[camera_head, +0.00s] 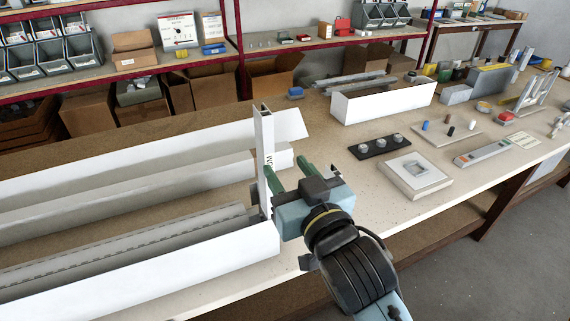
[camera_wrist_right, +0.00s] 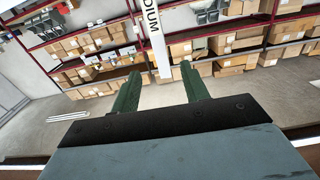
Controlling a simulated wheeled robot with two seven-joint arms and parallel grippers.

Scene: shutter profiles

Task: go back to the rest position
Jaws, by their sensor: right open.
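My right gripper (camera_head: 286,170) reaches in from the lower right in the head view, with its two green fingers apart and nothing held between them. It stands just right of an upright white profile (camera_head: 265,140) at the end of the long white trays. In the right wrist view, the fingers of my right gripper (camera_wrist_right: 158,80) are spread. The white profile (camera_wrist_right: 155,38), with the letters "DIUM" on it, shows in the gap between them. I cannot tell whether a finger touches it. My left gripper is not in view.
Long white trays (camera_head: 190,269) with grey profiles fill the left of the workbench. A white box (camera_head: 385,104) with profiles stands farther back. A black tray with knobs (camera_head: 378,146) and a square-framed block (camera_head: 414,176) lie right of my gripper. Shelves line the back.

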